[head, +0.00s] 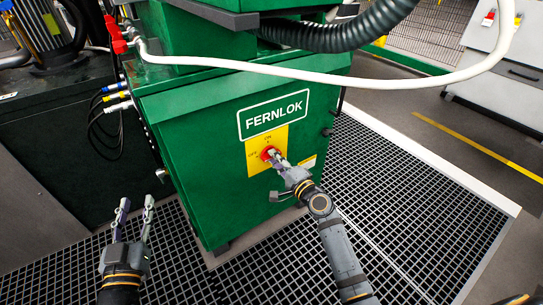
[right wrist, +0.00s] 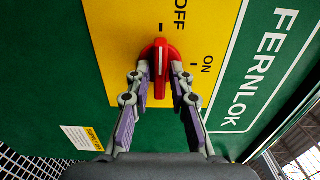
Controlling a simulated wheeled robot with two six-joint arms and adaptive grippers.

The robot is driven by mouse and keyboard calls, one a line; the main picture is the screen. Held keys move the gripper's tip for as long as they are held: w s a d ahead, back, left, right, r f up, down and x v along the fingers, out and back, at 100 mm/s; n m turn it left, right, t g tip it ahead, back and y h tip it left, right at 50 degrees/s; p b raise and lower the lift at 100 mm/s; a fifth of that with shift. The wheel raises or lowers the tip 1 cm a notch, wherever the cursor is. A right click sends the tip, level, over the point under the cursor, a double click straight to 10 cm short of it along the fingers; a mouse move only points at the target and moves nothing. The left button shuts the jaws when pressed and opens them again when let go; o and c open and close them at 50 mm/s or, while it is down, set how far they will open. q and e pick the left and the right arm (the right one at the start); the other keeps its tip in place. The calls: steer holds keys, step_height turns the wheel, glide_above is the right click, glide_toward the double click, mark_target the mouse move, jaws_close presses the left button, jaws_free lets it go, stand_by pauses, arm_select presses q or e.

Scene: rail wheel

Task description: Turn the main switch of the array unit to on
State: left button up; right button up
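The green array unit (head: 215,125) carries a yellow switch plate (head: 252,162) below its FERNLOK sign. The red main switch (right wrist: 160,70) is a round knob with a raised handle; its white line points at the tick beside OFF. The ON tick is a quarter turn away. In the head view the switch (head: 268,152) is partly covered by my right gripper (head: 279,161). In the right wrist view that gripper (right wrist: 160,75) has a fingertip on each side of the handle, with narrow gaps visible. My left gripper (head: 133,217) is open and empty, low at the left.
A white hose (head: 300,72) crosses in front of the unit's upper part, above the sign. A black corrugated hose (head: 345,30) runs at the top. Blue, yellow and white connectors (head: 115,96) stick out at the unit's left. Black floor grating (head: 420,200) lies around the unit.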

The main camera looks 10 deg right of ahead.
jaws_close()
steer(key=shift+m+p, duration=1.05)
steer(key=shift+m, duration=1.25)
